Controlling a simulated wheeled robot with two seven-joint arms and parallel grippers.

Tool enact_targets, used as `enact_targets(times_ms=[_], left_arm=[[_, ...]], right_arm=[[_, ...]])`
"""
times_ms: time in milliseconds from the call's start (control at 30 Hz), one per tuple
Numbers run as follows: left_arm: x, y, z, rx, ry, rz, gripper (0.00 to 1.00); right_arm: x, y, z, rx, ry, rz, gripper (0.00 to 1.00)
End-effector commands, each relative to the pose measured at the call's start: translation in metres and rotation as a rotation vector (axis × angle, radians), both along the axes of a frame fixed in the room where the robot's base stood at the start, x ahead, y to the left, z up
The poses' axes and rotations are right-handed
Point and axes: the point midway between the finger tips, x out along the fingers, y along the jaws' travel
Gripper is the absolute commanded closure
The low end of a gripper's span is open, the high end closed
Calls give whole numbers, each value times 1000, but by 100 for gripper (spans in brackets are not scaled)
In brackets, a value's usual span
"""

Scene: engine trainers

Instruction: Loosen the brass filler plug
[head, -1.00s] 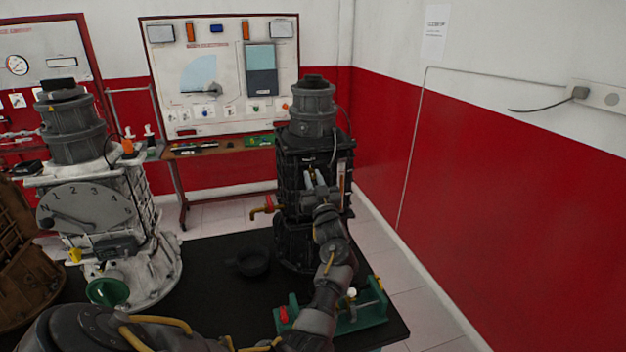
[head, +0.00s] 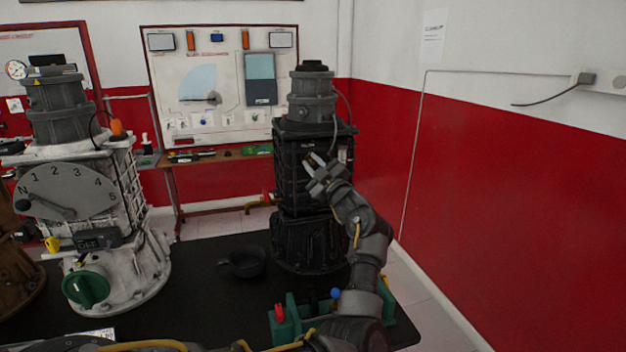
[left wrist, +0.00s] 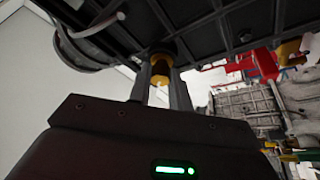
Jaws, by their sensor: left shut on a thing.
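The black engine trainer (head: 300,245) stands upright on the dark table, with a grey cylinder on top. My left gripper (head: 316,170) reaches its front face from below right. In the left wrist view, my left gripper (left wrist: 162,82) has its two fingers closed around the brass filler plug (left wrist: 162,64), which sits against the dark ribbed housing (left wrist: 215,35). Only part of the plug shows between the fingertips. In the head view the gripper mostly hides it. My right gripper is not in view.
A black pan (head: 244,262) lies left of the trainer's foot. A brass pipe (head: 258,205) sticks out at its left. A green holder (head: 296,318) stands at the front near my arm. A white trainer (head: 120,265) with a numbered dial stands left.

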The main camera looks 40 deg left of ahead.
Motion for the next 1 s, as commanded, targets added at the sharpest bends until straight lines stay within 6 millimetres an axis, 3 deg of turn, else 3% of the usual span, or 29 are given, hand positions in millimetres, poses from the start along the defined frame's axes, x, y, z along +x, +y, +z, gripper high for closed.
enact_targets(times_ms=[33,400,733,1000], left_arm=[[1,-1,-6,-27,-41,-1,100],[2,-1,-2,-222,-319,-3,100],[2,-1,0,-349,-499,-1,100],[2,-1,2,-399,-573,-1,100]], right_arm=[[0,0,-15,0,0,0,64],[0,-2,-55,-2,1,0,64],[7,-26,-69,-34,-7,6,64],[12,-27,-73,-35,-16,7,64]])
